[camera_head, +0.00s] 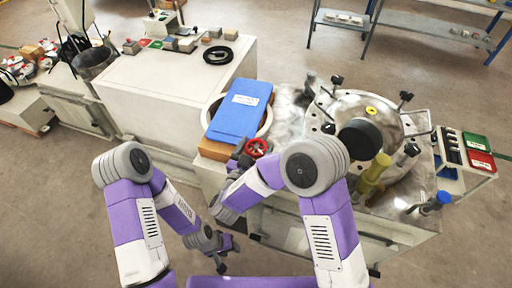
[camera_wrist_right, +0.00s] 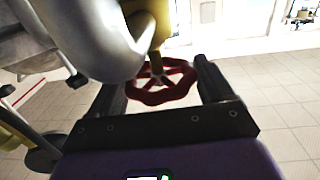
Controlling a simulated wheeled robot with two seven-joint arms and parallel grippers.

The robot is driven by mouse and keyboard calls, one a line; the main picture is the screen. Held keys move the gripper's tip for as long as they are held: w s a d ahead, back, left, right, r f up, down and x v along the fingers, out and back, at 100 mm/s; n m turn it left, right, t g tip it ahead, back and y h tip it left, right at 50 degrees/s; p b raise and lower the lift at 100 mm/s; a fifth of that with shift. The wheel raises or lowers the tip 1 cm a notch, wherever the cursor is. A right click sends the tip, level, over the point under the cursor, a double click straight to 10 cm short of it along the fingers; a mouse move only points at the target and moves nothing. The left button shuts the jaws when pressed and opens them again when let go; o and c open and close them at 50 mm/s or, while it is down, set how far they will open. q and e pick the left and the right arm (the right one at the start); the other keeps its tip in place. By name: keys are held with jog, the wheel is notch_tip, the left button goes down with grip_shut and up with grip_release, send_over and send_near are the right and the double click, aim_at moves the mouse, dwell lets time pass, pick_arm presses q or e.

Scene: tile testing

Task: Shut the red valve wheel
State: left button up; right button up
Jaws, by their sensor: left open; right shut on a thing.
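The red valve wheel (camera_head: 257,147) sits at the front of the work station, just below the blue binder-like block. In the right wrist view the wheel (camera_wrist_right: 160,97) shows several spokes and a yellow stem part behind it. My right gripper (camera_head: 244,156) is at the wheel, with one finger on each side of its rim; it is shut on the wheel. The right arm's forearm and wrist hide part of this area in the head view. My left gripper (camera_head: 230,255) hangs low in front of the station, open and empty, apart from the wheel.
A blue slab (camera_head: 240,112) lies on a brown block over a white round rim, close behind the wheel. A round metal vessel lid (camera_head: 350,105) with clamps and a yellow-green post (camera_head: 374,170) stand to the right. Open floor lies at the left front.

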jog(key=m+g+h, duration=0.1)
jog(key=h, duration=0.1)
jog(key=m+g+h, duration=0.1)
jog(key=m, duration=0.1)
jog(key=shift+a+r+h, duration=0.1)
jog(key=shift+a+h, duration=0.1)
jog(key=shift+h, duration=0.2)
jog(key=m+g+h+p, duration=0.1)
jog(key=m+g+h, duration=0.1)
jog(key=g+h, duration=0.1)
jog(key=shift+w+m, duration=0.1)
jog(key=shift+m, duration=0.3)
jog(key=m+g+h+p, duration=0.1)
jog(key=m+g, duration=0.1)
jog(key=g, duration=0.1)
jog(key=m+g+h+p, duration=0.1)
jog(key=m+g+h, duration=0.1)
jog(key=g, duration=0.1)
jog(key=shift+w+m+h+p, duration=0.1)
jog(key=shift+m+h+p, duration=0.2)
jog(key=shift+g, duration=0.5)
jog(key=o, duration=0.9)
jog(key=shift+d, duration=0.1)
